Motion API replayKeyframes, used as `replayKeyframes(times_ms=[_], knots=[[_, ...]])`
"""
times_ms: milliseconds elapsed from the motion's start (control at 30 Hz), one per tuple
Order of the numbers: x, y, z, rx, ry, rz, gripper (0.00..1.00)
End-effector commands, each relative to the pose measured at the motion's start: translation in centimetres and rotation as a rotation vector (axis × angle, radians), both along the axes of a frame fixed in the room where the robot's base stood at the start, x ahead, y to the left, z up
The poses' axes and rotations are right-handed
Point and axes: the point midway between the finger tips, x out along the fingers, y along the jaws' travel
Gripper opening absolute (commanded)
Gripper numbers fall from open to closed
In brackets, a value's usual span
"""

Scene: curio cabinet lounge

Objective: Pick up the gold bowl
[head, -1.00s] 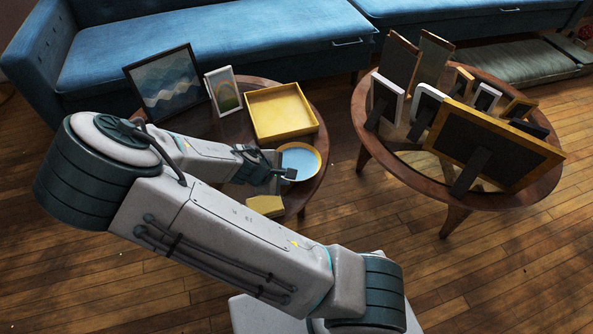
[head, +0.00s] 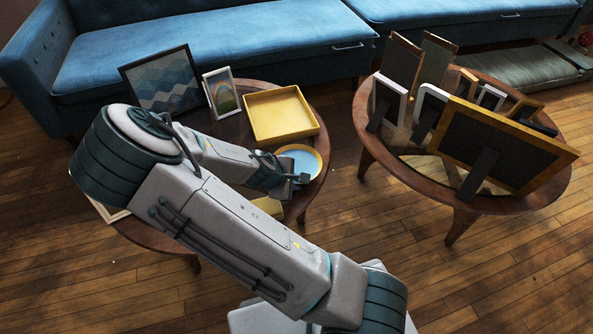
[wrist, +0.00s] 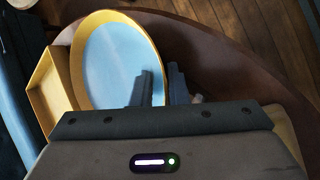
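The gold bowl (head: 314,155) is round, with a yellow rim and a pale blue inside. It sits upright near the right edge of the left round table. In the wrist view the bowl (wrist: 112,62) fills the upper left. My gripper (head: 300,180) is at its near rim. In the wrist view my gripper (wrist: 161,84) has a gap between its fingers: one finger overlaps the bowl's inside and the other is beyond its right rim. I see no clear contact. The near rim is partly hidden by the fingers.
A square yellow tray (head: 282,113) stands just behind the bowl. A small yellow object (head: 267,207) lies in front, partly hidden by my arm. Picture frames (head: 163,80) stand at the back left. A second round table (head: 385,152) at right holds several frames.

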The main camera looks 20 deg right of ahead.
Motion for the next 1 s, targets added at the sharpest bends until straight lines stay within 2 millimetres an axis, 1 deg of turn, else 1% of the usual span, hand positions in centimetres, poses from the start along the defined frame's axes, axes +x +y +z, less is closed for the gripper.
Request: replayKeyframes(times_ms=[33, 67, 100, 1000], knots=[[0.0, 0.01, 0.03, 0.0, 0.0, 0.0, 0.14], [-0.01, 0.02, 0.02, 0.0, 0.0, 0.0, 0.05], [0.0, 0.01, 0.03, 0.0, 0.0, 0.0, 0.0], [-0.02, 0.01, 0.02, 0.0, 0.0, 0.0, 0.0]])
